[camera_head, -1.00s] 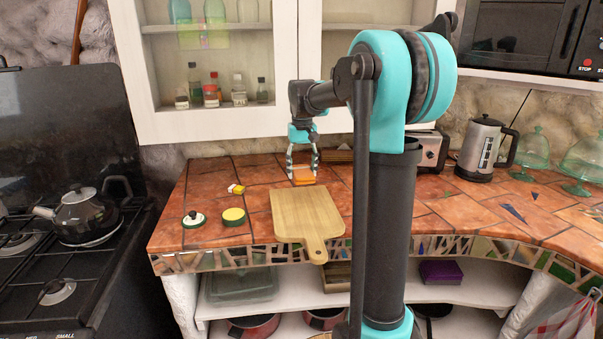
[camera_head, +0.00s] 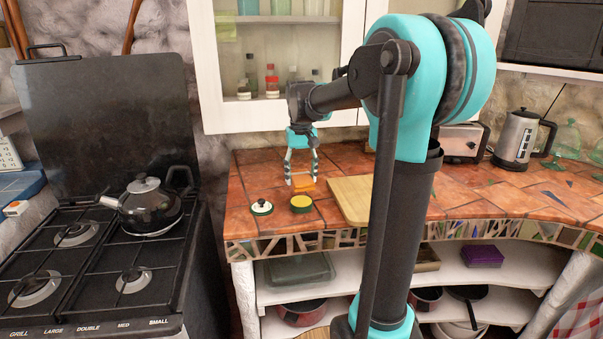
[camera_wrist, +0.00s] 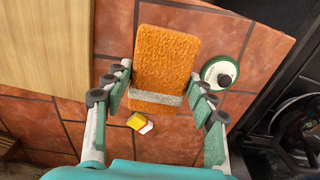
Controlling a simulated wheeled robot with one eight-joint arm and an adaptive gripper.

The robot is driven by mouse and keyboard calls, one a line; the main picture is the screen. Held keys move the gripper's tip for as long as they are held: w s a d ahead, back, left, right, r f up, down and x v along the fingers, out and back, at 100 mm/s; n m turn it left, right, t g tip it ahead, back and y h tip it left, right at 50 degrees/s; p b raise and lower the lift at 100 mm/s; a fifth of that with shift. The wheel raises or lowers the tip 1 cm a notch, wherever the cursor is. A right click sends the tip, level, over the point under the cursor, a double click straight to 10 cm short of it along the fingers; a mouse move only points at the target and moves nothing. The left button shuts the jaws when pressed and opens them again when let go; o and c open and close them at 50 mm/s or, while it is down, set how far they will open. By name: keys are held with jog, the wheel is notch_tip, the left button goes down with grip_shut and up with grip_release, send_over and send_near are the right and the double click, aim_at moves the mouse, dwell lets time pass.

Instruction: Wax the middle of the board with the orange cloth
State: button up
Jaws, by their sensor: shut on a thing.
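The orange cloth (camera_head: 304,187), a thick pad with a grey band, is between the fingers of my gripper (camera_head: 302,180), which is shut on it. The wrist view shows the cloth (camera_wrist: 166,50) with a fingertip at each side. The pale wooden board (camera_head: 350,197) lies to the right of my gripper, partly hidden by my arm. It also shows at the left of the wrist view (camera_wrist: 45,45).
A small yellow-and-white item (camera_wrist: 138,121) lies on the tiles near my gripper. The stove with a dark kettle (camera_head: 148,205) is at the left. A toaster (camera_head: 462,142) and a steel jug kettle (camera_head: 516,138) stand at the right. A wall cabinet (camera_head: 275,70) hangs above.

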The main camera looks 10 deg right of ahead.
aim_at(301, 201)
jog(key=shift+f, duration=2.8)
jog(key=shift+f, duration=0.55)
jog(key=shift+r, duration=0.1)
jog(key=shift+r, duration=3.4)
